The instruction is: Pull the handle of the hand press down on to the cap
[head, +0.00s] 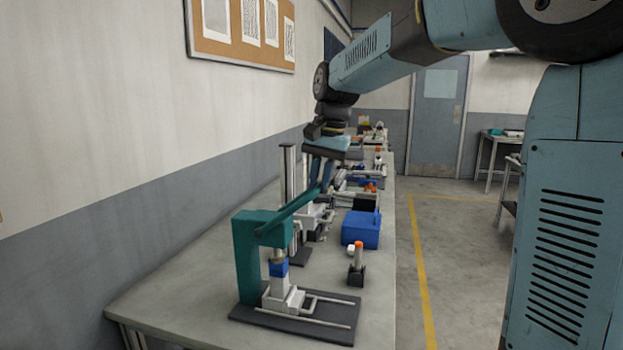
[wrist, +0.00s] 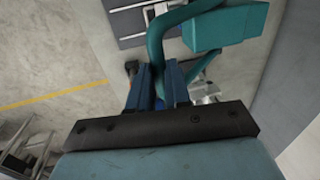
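The teal hand press (head: 247,262) stands on a dark base plate at the near end of the bench. Its teal handle (head: 288,212) slopes up and away from the press head to my gripper (head: 321,180). In the wrist view the handle (wrist: 156,45) runs between the two blue fingers of my gripper (wrist: 158,95), which look shut on it near its end. The blue cap (head: 279,269) sits on a pale piece under the silver ram, in the white fixture. The ram is close above the cap; whether they touch I cannot tell.
A dark block with an orange-topped piece (head: 358,255) stands right of the press. A blue box (head: 361,229) is behind it. A grey upright post (head: 289,185) stands behind the press, near the wall. More equipment fills the bench further back.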

